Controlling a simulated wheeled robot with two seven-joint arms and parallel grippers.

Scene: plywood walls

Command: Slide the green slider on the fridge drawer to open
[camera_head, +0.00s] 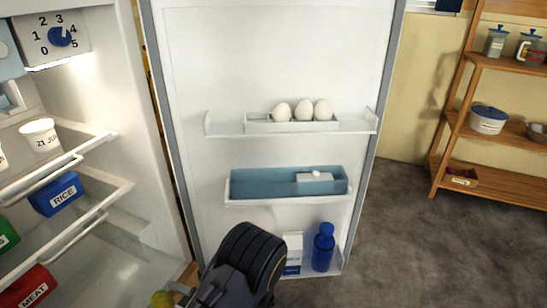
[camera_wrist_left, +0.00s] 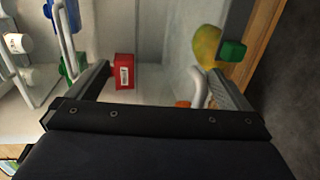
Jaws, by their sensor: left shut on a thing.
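A green block (camera_wrist_left: 232,50), which looks like the green slider, shows in the left wrist view just beyond the tip of the right-hand finger. A yellow rounded thing (camera_wrist_left: 206,46) lies beside it. My left gripper (camera_wrist_left: 160,75) has its two fingers well apart in the picture, and a white curved bar (camera_wrist_left: 200,88) shows beside the right-hand finger. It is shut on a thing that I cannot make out. In the head view my dark left wrist covers the bottom middle, and the slider is hidden. The yellow thing (camera_head: 162,298) shows at the bottom edge. My right gripper is not in view.
The fridge door (camera_head: 270,70) stands open, with eggs (camera_head: 302,111), a blue tray (camera_head: 265,186) and a blue bottle (camera_head: 323,250) on its shelves. Inside are the blue RICE box (camera_head: 62,192) and red MEAT box (camera_head: 28,290). A wooden rack (camera_head: 490,188) stands right; the floor before it is clear.

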